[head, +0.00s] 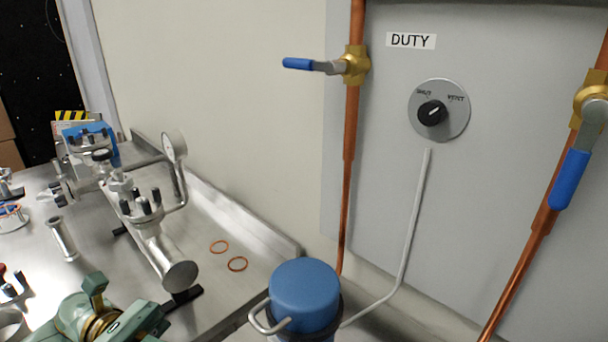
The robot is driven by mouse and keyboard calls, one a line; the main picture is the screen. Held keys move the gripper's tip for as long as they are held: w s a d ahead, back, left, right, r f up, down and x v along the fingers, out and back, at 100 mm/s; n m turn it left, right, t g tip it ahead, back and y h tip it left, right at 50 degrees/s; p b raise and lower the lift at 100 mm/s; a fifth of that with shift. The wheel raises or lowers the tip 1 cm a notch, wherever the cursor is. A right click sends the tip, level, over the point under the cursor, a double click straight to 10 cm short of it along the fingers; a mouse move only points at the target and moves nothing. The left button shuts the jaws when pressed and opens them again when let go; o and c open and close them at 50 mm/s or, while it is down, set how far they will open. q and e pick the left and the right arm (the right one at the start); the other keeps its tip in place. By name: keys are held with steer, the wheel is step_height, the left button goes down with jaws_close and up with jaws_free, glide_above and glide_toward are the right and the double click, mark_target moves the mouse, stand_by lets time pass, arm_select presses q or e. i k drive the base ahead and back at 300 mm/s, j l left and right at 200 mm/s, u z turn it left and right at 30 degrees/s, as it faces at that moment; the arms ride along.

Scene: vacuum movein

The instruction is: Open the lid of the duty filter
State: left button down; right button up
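A blue round lid (305,293) sits at the bottom centre on a canister whose lower part is cut off by the frame. A bent metal handle (265,317) stands out at its left side. The lid appears seated. A DUTY label (411,41) is on the grey wall panel above; no label shows on the canister, so I cannot confirm from the picture that it is the duty filter.
A left valve lever (298,63) points sideways from its copper pipe; a right lever (570,180) hangs downward. A black knob (432,113) is on the panel.

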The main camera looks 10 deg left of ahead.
mark_target(304, 293)
steer(key=k, duration=1)
